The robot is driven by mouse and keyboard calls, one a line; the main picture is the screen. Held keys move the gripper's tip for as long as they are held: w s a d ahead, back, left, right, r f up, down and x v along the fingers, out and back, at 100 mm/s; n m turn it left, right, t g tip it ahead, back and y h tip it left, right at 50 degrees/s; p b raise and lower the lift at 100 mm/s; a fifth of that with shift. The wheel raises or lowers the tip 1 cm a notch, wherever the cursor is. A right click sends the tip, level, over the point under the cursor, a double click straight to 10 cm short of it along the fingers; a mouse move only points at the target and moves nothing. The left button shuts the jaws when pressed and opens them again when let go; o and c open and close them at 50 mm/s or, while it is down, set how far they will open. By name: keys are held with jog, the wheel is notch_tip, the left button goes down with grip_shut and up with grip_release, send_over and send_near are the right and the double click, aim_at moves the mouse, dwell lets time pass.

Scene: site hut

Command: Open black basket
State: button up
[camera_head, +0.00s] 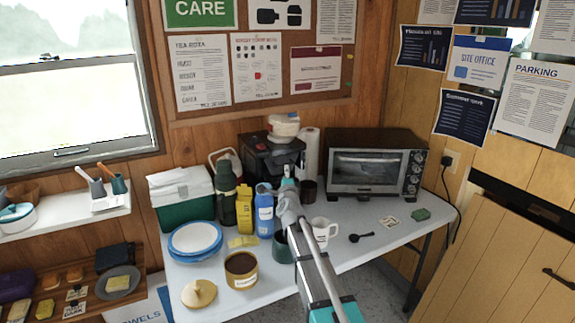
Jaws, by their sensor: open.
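A black boxy appliance (256,160), which looks like a coffee maker, stands at the back of the white table against the wall. A white and tan container sits on top of it. I cannot make out a separate black basket; one may be part of this appliance. My arm reaches in from the bottom. My gripper (288,183) is in front of the appliance's lower right part and hides some of it. The jaws are small here, open, with nothing seen between them. I cannot tell whether they touch the appliance.
A blue bottle (264,212), a yellow carton (244,208) and a dark green flask (226,195) stand close left of my arm. A white mug (321,231) and dark cup (308,190) are right of it. A toaster oven (372,165) stands behind right. The table's right front is mostly clear.

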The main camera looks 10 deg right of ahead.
aim_at(278, 163)
jog(key=shift+w+d+r+p, duration=0.1)
jog(key=shift+w+r, duration=0.05)
jog(key=shift+w, duration=0.8)
jog(key=shift+w+d+r+p, duration=0.1)
jog(key=shift+w+r+p, duration=0.1)
jog(key=shift+w, duration=0.75)
jog(key=shift+w+d+r+p, duration=0.1)
jog(key=shift+w+r, duration=0.05)
jog(key=shift+w, duration=0.8)
grip_shut()
